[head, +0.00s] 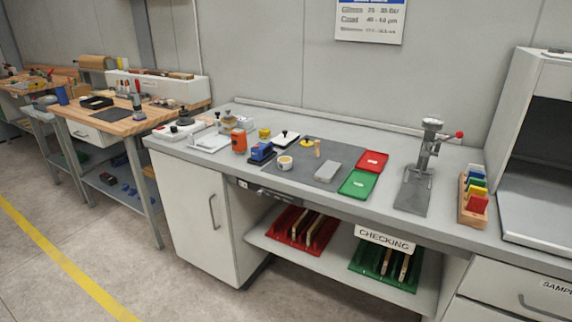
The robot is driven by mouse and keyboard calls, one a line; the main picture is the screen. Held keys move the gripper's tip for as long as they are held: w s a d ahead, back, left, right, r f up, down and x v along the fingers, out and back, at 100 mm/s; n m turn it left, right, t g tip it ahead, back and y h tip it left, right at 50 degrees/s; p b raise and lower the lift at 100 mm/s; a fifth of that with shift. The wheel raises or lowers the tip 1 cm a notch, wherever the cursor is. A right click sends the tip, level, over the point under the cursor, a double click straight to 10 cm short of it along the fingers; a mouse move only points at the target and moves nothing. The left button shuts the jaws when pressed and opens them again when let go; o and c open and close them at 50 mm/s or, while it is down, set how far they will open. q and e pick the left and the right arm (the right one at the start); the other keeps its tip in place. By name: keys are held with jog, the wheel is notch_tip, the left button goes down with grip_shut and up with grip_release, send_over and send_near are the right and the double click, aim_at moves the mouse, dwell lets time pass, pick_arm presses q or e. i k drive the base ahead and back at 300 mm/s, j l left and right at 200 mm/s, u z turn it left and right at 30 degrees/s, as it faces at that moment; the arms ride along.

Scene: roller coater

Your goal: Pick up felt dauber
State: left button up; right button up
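A small upright tan peg (317,148) stands on the dark grey mat (335,155) on the grey counter. It looks like the felt dauber, but it is too small to be sure. A yellow disc (306,143) lies just left of it, and a grey block (326,171) lies in front of it. Neither of my grippers shows in the head view.
Red (372,161) and green (357,184) trays lie right of the peg. A small round cup (285,163) and blue device (262,152) stand left. A lever press (422,165) stands further right. Several coloured pieces sit in a wooden rack (465,213).

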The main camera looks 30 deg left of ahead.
aim_at(316, 142)
jog(key=i+j+u, duration=0.1)
jog(key=i, duration=0.45)
jog(key=i+j+u, duration=0.1)
jog(key=i, duration=0.45)
jog(key=j, duration=0.1)
